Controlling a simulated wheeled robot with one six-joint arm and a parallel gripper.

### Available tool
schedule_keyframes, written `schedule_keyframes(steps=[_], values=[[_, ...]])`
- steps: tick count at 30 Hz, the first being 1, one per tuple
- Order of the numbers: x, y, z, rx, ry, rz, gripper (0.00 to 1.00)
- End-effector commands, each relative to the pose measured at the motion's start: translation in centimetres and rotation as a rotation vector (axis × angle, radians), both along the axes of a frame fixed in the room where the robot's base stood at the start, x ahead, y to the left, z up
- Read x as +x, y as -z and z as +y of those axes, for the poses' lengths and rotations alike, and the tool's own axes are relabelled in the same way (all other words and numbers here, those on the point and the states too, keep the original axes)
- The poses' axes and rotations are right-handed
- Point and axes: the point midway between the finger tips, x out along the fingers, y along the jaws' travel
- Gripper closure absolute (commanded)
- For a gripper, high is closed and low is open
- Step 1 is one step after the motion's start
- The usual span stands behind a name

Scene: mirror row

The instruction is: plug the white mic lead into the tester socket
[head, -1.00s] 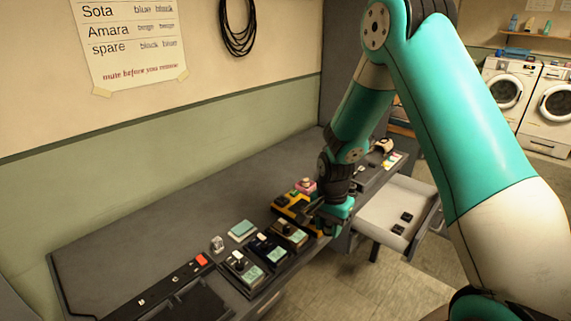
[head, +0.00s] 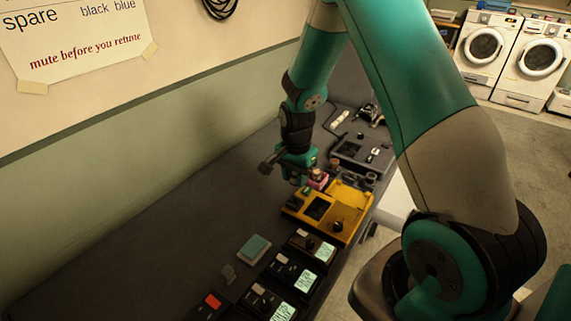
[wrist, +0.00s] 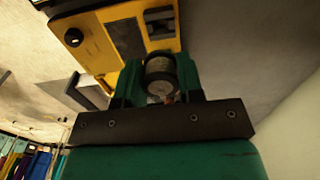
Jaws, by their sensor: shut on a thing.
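My gripper (head: 300,178) hangs over the desk behind the box's left end. In the wrist view my gripper (wrist: 160,78) is shut on a round grey-beige, plug-like piece (wrist: 160,72), apparently the mic lead's end. Its cable and tip cannot be made out.
A grey unit (head: 352,155) and a white plug-like piece (head: 340,118) with black cable lie behind. Several dark units (head: 292,272) and a pale green block (head: 254,248) stand in front. Left desk is clear.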

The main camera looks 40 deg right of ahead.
Motion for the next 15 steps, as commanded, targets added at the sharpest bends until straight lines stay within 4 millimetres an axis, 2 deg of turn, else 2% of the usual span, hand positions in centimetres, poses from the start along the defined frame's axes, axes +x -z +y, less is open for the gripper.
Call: schedule_keyframes(steps=[5, 15], values=[[-0.2, 0.8, -0.5, 0.0, 0.008, 0.0, 0.88], [-0.2, 4.2, -0.7, 0.0, 0.011, 0.0, 0.88]])
